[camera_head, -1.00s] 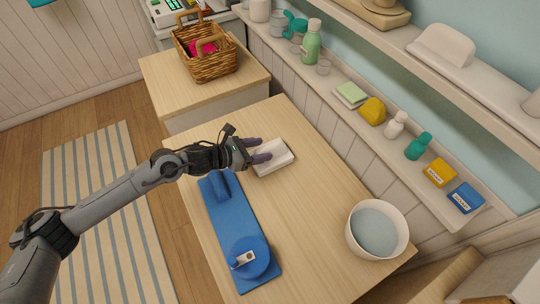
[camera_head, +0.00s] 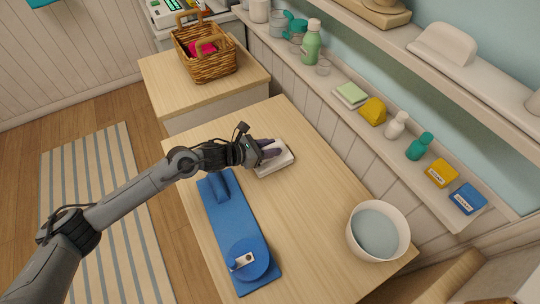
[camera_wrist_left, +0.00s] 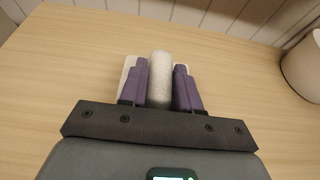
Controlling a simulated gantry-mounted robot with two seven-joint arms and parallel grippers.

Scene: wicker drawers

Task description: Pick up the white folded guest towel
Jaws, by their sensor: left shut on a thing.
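The white folded guest towel (camera_head: 284,160) lies on the wooden table, beyond the blue board. My left gripper (camera_head: 270,149) is at the towel, with its fingers over it. In the left wrist view the left gripper (camera_wrist_left: 160,85) has its purple fingers on both sides of a rounded, pale fold of the towel (camera_wrist_left: 160,68). The gripper is shut on this fold. A flatter pale part of the towel shows beside the left finger. The right gripper is not in view.
A blue board (camera_head: 233,225) with a round end lies on the table (camera_head: 310,230). A white bowl (camera_head: 403,244) stands near the right edge. A shelf (camera_head: 345,108) with bottles and boxes runs along the wall. A wicker basket (camera_head: 208,67) stands on the cabinet behind.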

